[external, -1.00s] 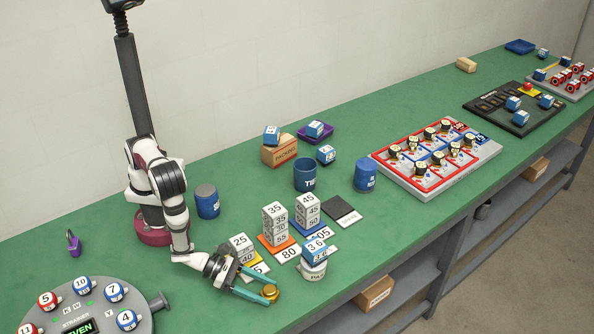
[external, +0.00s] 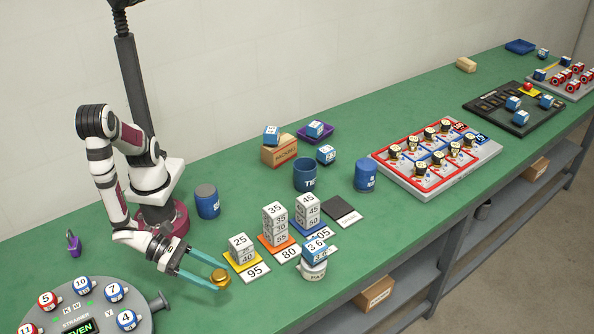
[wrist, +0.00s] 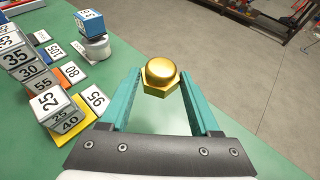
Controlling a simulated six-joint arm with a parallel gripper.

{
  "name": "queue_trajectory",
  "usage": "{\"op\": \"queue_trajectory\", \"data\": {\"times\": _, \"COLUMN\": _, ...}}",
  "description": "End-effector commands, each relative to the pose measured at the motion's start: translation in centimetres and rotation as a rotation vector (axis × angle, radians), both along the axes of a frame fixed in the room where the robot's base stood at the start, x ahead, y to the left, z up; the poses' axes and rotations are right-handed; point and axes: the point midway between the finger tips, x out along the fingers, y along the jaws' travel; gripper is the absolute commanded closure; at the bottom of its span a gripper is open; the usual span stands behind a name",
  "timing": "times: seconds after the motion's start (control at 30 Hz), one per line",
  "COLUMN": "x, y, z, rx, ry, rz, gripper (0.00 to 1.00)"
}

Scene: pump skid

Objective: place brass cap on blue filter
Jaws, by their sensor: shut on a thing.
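The brass cap (external: 220,275) is a gold dome on a hex base. My gripper (external: 218,279) is shut on it, with the cap between the tips of its teal fingers. The cap also shows in the wrist view (wrist: 161,76), dome up and slightly tilted. It is held over the green bench near the front edge. Several blue cylinders stand on the bench: one with a grey top (external: 207,203) beside my base, an open-topped one (external: 305,177) at the middle, and one with a blue top (external: 366,177) further right. I cannot tell which is the blue filter.
Stacks of numbered blocks (external: 275,224) stand just right of my gripper. A white round part with a blue block (external: 315,250) is near the front edge. A strainer panel (external: 85,310) lies at lower left. Bench between my base and the block stacks is clear.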

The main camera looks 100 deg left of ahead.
Motion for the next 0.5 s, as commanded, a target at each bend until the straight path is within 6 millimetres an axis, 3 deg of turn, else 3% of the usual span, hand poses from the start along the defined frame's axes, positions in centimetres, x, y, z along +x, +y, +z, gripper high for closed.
{"op": "queue_trajectory", "data": {"times": 0.2, "x": 0.0, "y": -0.1, "z": 6.5, "rx": -0.013, "ry": -0.002, "rz": 0.000, "gripper": 1.00}}
{"op": "queue_trajectory", "data": {"times": 0.5, "x": 0.1, "y": 0.0, "z": 13.0, "rx": -0.010, "ry": -0.001, "rz": 0.001, "gripper": 1.00}}
